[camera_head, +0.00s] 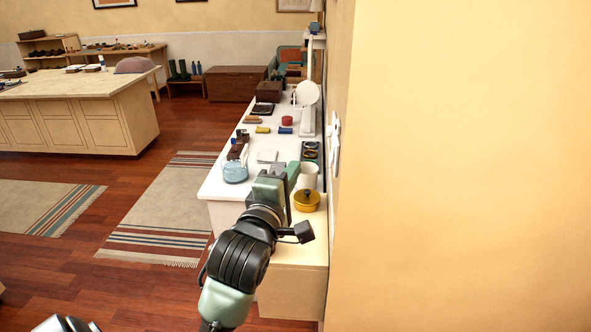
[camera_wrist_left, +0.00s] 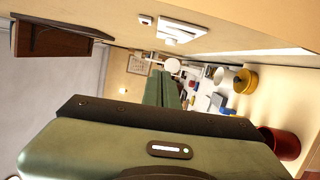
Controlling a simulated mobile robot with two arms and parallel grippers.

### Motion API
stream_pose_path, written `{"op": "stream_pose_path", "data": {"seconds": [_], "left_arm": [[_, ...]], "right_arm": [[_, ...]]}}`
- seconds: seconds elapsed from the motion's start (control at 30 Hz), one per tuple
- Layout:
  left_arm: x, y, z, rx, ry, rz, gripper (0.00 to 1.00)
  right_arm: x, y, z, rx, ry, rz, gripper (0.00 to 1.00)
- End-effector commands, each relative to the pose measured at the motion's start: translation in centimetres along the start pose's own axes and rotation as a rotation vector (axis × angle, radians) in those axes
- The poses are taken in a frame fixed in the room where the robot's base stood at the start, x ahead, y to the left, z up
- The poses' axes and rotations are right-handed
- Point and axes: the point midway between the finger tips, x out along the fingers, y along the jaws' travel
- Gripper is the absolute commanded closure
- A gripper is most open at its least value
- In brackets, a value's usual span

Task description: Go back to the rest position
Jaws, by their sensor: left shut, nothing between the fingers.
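My left gripper (camera_head: 291,170) reaches out over the near end of the white counter (camera_head: 222,186), beside the wall. It is shut, with nothing between its fingers. In the left wrist view its green fingers (camera_wrist_left: 163,90) lie together and point away from the camera. A yellow lidded pot (camera_head: 307,201) stands just right of the gripper, and a white cup (camera_head: 309,175) stands behind the pot. I cannot tell whether the gripper touches anything on the counter. My right gripper cannot be made out.
A blue glass bowl (camera_head: 235,173) stands left of the gripper. Small items line the counter farther back, with a round white mirror (camera_head: 307,93). A bare wall (camera_head: 460,170) fills the right. Left are open floor, striped rugs (camera_head: 160,215) and an island (camera_head: 80,110).

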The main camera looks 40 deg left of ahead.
Motion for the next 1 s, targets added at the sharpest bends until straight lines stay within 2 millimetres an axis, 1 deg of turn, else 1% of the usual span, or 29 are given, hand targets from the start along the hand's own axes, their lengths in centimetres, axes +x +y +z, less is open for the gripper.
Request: {"op": "stream_pose_path", "data": {"seconds": [0.1,0.47,0.57,0.67,0.77,0.8,0.87,0.9,0.97,1.0], "left_arm": [[0.0,0.0,0.0,0.000,0.000,0.000,1.00],[0.0,-0.1,0.0,0.001,0.000,-0.002,1.00],[-0.1,-1.2,0.2,0.045,-0.006,-0.033,1.00],[-0.9,-4.6,0.8,0.191,-0.033,-0.131,1.00],[-2.9,-10.3,1.6,0.440,-0.109,-0.288,1.00],[-4.1,-12.9,2.0,0.556,-0.158,-0.359,1.00],[-6.3,-16.7,2.5,0.735,-0.250,-0.460,1.00],[-8.0,-19.1,2.7,0.849,-0.322,-0.522,1.00],[-10.6,-22.3,3.0,1.010,-0.440,-0.599,1.00],[-12.4,-24.1,3.1,1.104,-0.522,-0.642,1.00]], "right_arm": [[0.0,-0.3,0.6,0.001,-0.008,-0.004,0.64],[0.0,-1.4,0.3,0.006,-0.005,-0.016,0.64],[0.0,-1.4,0.3,0.006,-0.005,-0.016,0.64],[0.0,-1.2,0.2,0.006,-0.004,-0.014,0.64],[0.0,-1.0,0.2,0.005,-0.004,-0.011,0.64],[0.0,-0.9,0.2,0.004,-0.003,-0.010,0.64],[0.0,-0.8,0.2,0.004,-0.003,-0.009,0.64],[0.0,-0.7,0.2,0.003,-0.003,-0.008,0.64],[0.0,-0.6,0.2,0.003,-0.004,-0.007,0.64],[0.0,-0.6,0.2,0.003,-0.004,-0.007,0.64]]}}
